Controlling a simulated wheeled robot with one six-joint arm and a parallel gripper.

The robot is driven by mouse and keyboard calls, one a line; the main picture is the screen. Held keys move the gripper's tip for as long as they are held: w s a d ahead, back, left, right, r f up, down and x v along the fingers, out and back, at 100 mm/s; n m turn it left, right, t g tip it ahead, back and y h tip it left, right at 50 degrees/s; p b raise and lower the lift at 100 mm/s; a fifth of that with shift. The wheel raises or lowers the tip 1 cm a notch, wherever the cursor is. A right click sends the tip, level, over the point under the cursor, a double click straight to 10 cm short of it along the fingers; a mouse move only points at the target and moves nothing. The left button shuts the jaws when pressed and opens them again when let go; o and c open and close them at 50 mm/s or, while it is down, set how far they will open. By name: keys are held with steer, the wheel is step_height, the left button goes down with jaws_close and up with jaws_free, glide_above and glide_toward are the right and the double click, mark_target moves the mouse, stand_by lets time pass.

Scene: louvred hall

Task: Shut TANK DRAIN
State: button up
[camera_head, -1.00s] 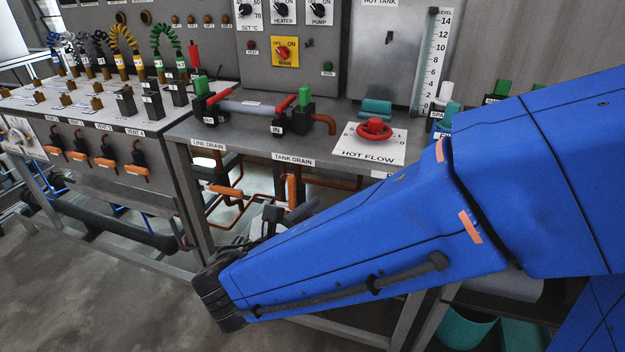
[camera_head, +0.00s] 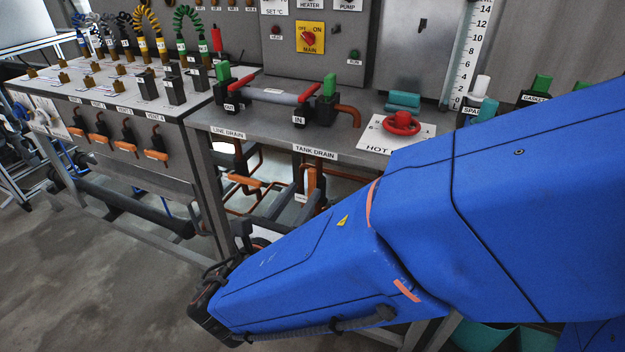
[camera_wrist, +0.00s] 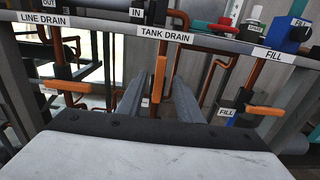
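The TANK DRAIN label (camera_wrist: 165,34) is on the bench edge in the wrist view, and also shows in the head view (camera_head: 315,152). Below it, the orange tank drain handle (camera_wrist: 159,79) stands upright, in line with its pipe. Its upper part shows in the head view (camera_head: 312,178). My gripper (camera_wrist: 160,92) is open, with one grey finger on each side of the handle as seen from the wrist. I see no contact, and cannot tell whether the handle is between the fingertips in depth. In the head view my arm hides most of the gripper.
The orange line drain handle (camera_wrist: 68,86) lies crosswise at left. The orange fill handle (camera_wrist: 265,110) lies crosswise at right. Copper pipes (camera_wrist: 207,80) run close beside the fingers. The bench edge (camera_wrist: 100,27) overhangs above. Open floor (camera_head: 100,270) is at the left front.

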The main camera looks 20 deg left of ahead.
mark_target(311, 182)
steer(key=shift+w+d, duration=0.15)
steer(key=shift+w, duration=1.85)
steer(key=shift+w, duration=0.1)
steer(key=shift+w+d, duration=0.1)
steer(key=shift+w, duration=0.7)
jaws_close()
